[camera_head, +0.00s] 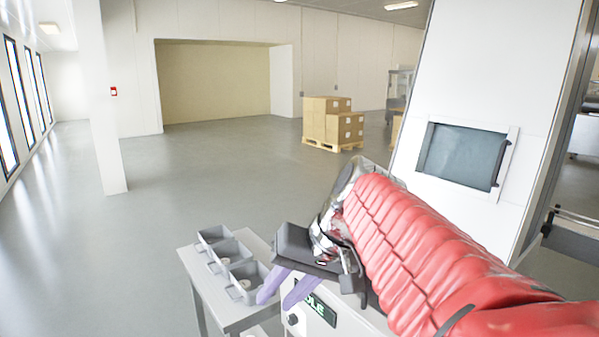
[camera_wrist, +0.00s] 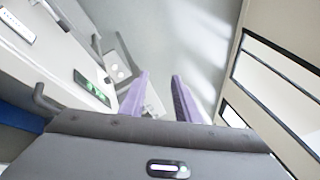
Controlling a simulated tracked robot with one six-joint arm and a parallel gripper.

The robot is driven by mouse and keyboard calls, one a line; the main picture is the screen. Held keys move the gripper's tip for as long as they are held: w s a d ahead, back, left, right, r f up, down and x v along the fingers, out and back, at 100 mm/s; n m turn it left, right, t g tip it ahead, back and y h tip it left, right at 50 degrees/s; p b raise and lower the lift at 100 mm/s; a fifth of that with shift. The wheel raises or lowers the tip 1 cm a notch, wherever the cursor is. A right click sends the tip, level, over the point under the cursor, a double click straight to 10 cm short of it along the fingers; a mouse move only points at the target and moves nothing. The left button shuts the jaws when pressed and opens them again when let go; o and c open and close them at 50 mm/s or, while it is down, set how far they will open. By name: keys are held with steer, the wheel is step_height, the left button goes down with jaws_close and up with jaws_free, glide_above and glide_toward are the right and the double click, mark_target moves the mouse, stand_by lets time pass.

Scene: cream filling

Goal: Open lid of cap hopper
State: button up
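My gripper (camera_head: 275,301) has two purple fingers that stand apart with nothing between them. They also show in the wrist view (camera_wrist: 160,78), pointing away with a clear gap. The fingers are in the air in front of a white machine (camera_head: 465,70) that has a dark window panel (camera_head: 462,155). A green-lit display (camera_head: 322,311) shows just right of the fingers, and also at left in the wrist view (camera_wrist: 92,88). I cannot pick out the cap hopper or its lid for certain in either view.
A small grey table (camera_head: 235,318) left of my gripper bears several grey open trays (camera_head: 215,236). Stacked cardboard boxes (camera_head: 328,120) stand on a pallet farther back. The floor at left is clear. A dark bent handle (camera_wrist: 43,100) shows at left in the wrist view.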

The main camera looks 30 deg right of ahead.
steer(key=w+d+r+m+t+y, duration=0.1)
steer(key=d+r+t, duration=0.1)
steer(key=d+r, duration=0.45)
steer(key=d+r+m+t+y, duration=0.15)
steer(key=d+r, duration=0.25)
steer(key=d, duration=0.6)
steer(key=w+d+r+t, duration=0.1)
steer(key=d+r+t, duration=0.2)
steer(key=d+r, duration=0.35)
steer(key=s+d+t, duration=0.1)
steer(key=s+d, duration=0.2)
steer(key=d, duration=0.3)
steer(key=s+d+n+t, duration=0.1)
steer(key=s+d, duration=0.3)
steer(key=d, duration=0.3)
steer(key=shift+r, duration=0.2)
steer(key=x, duration=1.3)
steer(key=shift+w, duration=0.45)
